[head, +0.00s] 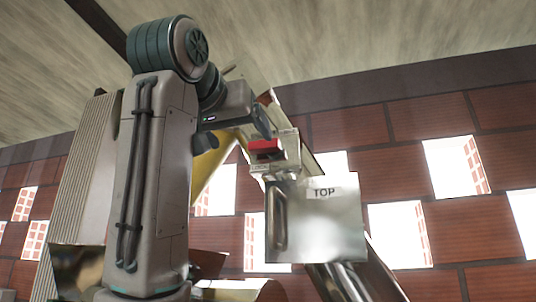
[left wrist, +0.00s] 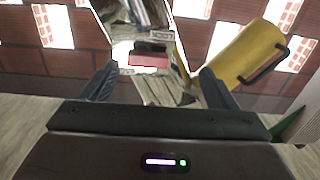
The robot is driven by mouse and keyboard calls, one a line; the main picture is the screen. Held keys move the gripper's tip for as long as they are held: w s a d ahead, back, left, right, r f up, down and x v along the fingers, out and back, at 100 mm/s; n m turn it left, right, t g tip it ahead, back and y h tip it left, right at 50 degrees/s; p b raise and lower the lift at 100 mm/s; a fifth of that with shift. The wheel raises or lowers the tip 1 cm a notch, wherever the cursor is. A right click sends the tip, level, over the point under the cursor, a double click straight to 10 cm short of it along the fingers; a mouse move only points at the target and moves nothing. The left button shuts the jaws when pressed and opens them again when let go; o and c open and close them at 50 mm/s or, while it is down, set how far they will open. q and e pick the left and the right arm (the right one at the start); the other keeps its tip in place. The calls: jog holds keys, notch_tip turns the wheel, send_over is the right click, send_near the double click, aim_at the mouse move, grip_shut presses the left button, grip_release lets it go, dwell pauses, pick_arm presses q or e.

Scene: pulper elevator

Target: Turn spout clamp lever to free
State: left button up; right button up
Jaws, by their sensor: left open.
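The spout clamp lever (head: 265,145) is a small red bar on a pale metal housing, just above a small label (head: 260,167) that seems to read LOCK. In the left wrist view the red lever (left wrist: 148,60) lies beyond and between the fingertips, with the label (left wrist: 161,34) upside down behind it. My left gripper (head: 235,132) is open and empty, close to the lever on its left side in the head view; it also shows in the left wrist view (left wrist: 154,74). I see no contact with the lever. My right gripper is not in view.
A shiny metal box marked TOP (head: 325,220) with a handle sits below the lever, above a metal pipe (head: 355,280). A yellow cylinder with a black handle (left wrist: 240,55) stands beside the housing. A brick wall with bright openings (head: 425,110) is behind.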

aim_at(263, 142)
pick_arm(q)
jog(key=w+d+r+p, duration=0.1)
jog(key=w+p, duration=0.1)
jog(key=w+d+p, duration=0.2)
jog(key=w, duration=0.1)
jog(key=w+d+r+p, duration=0.1)
jog(key=w+p, duration=0.1)
jog(key=shift+w+d+r, duration=0.15)
jog(key=shift+w+r, duration=0.15)
jog(key=shift+w, duration=0.1)
jog(key=c, duration=1)
